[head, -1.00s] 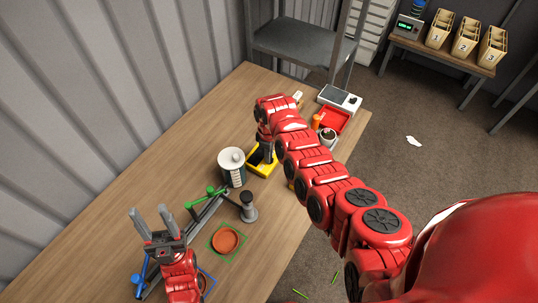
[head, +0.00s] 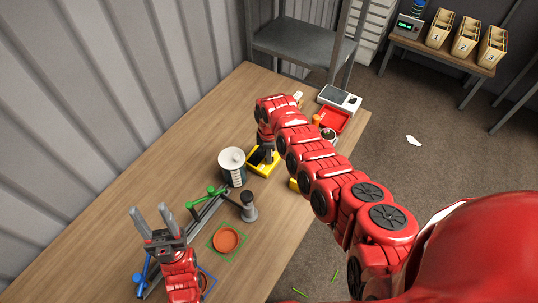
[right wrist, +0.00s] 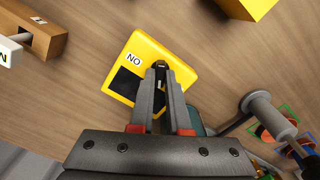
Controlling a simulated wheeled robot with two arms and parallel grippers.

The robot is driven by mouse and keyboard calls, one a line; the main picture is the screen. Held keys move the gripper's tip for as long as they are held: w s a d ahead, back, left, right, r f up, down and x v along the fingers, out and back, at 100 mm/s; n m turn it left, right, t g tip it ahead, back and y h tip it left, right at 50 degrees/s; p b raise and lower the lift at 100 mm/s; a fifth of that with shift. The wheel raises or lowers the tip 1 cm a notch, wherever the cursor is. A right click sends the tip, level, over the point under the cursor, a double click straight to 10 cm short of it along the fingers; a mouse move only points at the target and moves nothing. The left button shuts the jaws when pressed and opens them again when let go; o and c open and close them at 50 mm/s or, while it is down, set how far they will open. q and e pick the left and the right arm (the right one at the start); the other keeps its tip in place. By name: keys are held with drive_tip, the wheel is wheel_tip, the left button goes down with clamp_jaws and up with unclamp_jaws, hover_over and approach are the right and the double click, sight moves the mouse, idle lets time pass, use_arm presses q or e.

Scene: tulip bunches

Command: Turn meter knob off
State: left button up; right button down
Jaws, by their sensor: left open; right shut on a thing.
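The yellow meter (head: 254,168) stands on the table, partly hidden by my right arm in the head view. In the right wrist view the meter (right wrist: 150,45) shows a dark screen (right wrist: 126,82) and an "ON" label (right wrist: 134,59), which appears upside down. My right gripper (right wrist: 161,72) is shut on the small black knob (right wrist: 160,65), which is mostly hidden between the fingertips. Which way the knob points is hard to tell. My left gripper (head: 152,218) is open and empty at the lower left, well apart from the meter.
A grey post (head: 248,205), a green-handled rail (head: 210,200) and an orange dish (head: 227,240) are nearer. A yellow block (right wrist: 245,5), a wooden block (right wrist: 38,32) and a red tray (head: 338,120) are nearby. The left table side is clear.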

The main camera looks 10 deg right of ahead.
drive_tip(key=shift+w+r, duration=0.1)
drive_tip(key=c, duration=0.9)
unclamp_jaws()
wheel_tip(320, 180, up, 17)
drive_tip(key=p, duration=0.9)
drive_tip(key=shift+r, duration=0.15)
